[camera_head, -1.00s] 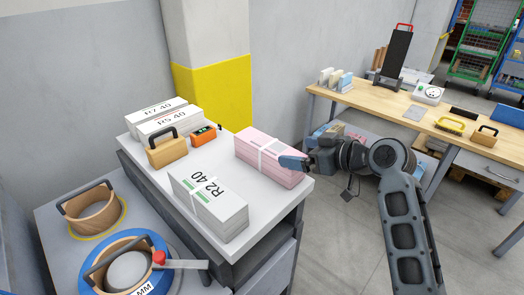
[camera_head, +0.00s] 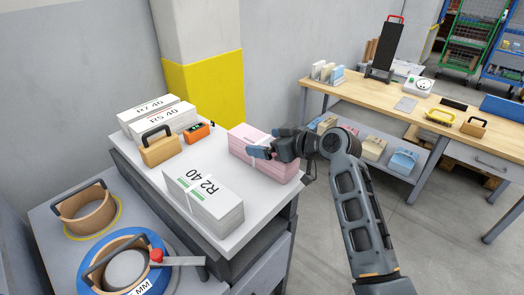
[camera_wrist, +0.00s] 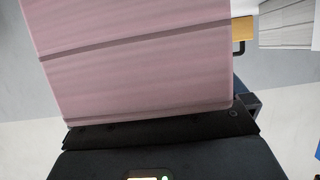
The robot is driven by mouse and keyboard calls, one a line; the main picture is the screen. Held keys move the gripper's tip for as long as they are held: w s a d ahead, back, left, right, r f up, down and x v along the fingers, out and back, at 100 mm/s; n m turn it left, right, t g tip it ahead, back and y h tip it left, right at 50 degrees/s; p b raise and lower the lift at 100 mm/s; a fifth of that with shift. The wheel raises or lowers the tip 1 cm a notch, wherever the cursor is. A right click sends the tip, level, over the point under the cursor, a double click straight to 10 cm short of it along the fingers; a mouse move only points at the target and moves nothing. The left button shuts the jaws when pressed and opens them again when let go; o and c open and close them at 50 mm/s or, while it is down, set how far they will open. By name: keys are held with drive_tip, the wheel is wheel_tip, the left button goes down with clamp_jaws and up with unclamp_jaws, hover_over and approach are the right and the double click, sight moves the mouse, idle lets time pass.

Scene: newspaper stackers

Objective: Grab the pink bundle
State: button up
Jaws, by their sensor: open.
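The pink bundle (camera_head: 243,135) is a stack of pink sheets with a pale strap, lying flat on the right part of the grey cabinet top (camera_head: 215,155). My gripper (camera_head: 267,143) is open over the bundle's right part in the head view and covers some of it. The head view does not show clearly whether the fingers touch it. In the wrist view the pink bundle (camera_wrist: 135,60) fills much of the upper picture, close to the dark gripper body, with darker lines across it.
A white R2 40 bundle (camera_head: 205,197) lies just in front of the pink one. White bundles (camera_head: 158,118), a wooden block with a handle (camera_head: 160,150) and an orange device (camera_head: 197,132) stand behind left. A wooden workbench (camera_head: 385,105) is at right.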

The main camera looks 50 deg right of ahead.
drive_tip(key=shift+c, duration=0.3)
drive_tip(key=c, duration=1.8)
drive_tip(key=shift+r, duration=0.15)
clamp_jaws()
